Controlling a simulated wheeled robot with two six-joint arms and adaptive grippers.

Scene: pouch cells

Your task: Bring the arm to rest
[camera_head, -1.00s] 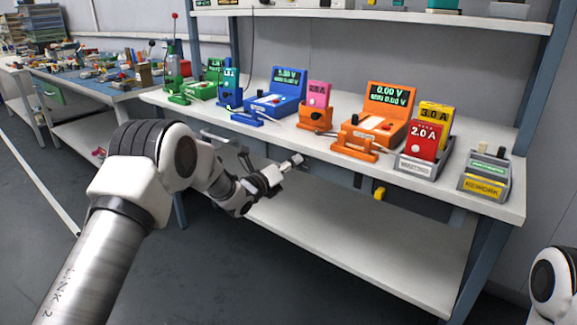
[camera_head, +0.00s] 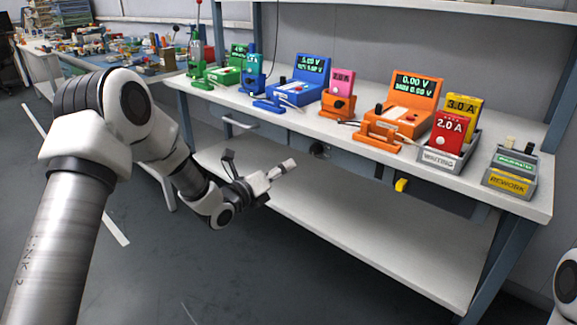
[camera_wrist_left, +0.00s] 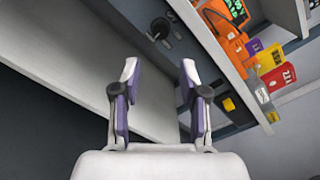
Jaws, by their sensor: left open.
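My left arm comes in from the left in the head view. Its gripper (camera_head: 262,172) hangs in front of the workbench (camera_head: 520,200), below the bench top and above the lower shelf (camera_head: 400,245). The left wrist view shows the two fingers (camera_wrist_left: 160,95) spread apart with nothing between them. My right gripper is out of view; only a piece of my right arm shows at the right edge of the head view.
On the bench top stand a blue tester (camera_head: 298,85), a pink cell (camera_head: 341,82), an orange tester (camera_head: 404,110), a grey WAITING tray (camera_head: 440,160) with red and yellow cells, and a REWORK box (camera_head: 510,172). The lower shelf is bare.

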